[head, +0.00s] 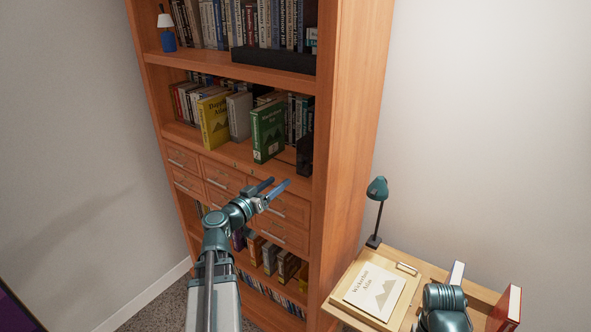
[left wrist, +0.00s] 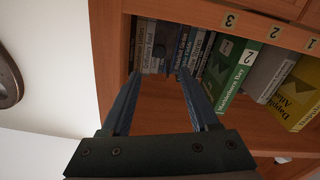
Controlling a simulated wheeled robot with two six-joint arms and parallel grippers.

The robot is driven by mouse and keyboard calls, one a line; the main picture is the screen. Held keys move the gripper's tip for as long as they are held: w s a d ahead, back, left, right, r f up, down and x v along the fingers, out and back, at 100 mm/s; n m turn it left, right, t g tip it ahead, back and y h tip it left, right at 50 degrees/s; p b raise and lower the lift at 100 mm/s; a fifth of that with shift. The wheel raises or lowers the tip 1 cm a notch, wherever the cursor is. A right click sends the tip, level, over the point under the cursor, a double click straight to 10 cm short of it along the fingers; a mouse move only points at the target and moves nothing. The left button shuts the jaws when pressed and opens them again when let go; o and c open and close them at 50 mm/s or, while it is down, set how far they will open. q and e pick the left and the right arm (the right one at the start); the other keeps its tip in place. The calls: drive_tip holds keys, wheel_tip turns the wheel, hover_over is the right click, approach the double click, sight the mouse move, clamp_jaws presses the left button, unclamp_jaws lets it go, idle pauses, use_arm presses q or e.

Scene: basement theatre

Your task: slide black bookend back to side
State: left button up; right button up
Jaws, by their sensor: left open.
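The black bookend (head: 305,154) stands upright at the right end of the middle shelf (head: 225,150), close to the side panel. A green book (head: 268,132) stands to its left and further forward, with a row of books behind. My left gripper (head: 280,181) is open and empty in front of the shelf, below and left of the bookend and apart from it. In the left wrist view the open fingers (left wrist: 160,73) point toward the shelf, and a dark shape, perhaps the bookend, shows near the fingertips. My right gripper is out of view.
A grey book (head: 239,116) and a yellow book (head: 214,122) stand left of the green one. Drawers with bar handles lie below the shelf. A small desk (head: 330,300) with a teal lamp (head: 377,190) and an atlas (head: 375,291) stands at the right.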

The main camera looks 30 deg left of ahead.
sight(299, 166)
use_arm(q)
drive_tip(key=w, duration=1)
drive_tip(key=shift+w+d, duration=0.1)
drive_tip(key=shift+d, duration=0.3)
clamp_jaws()
idle(0.9)
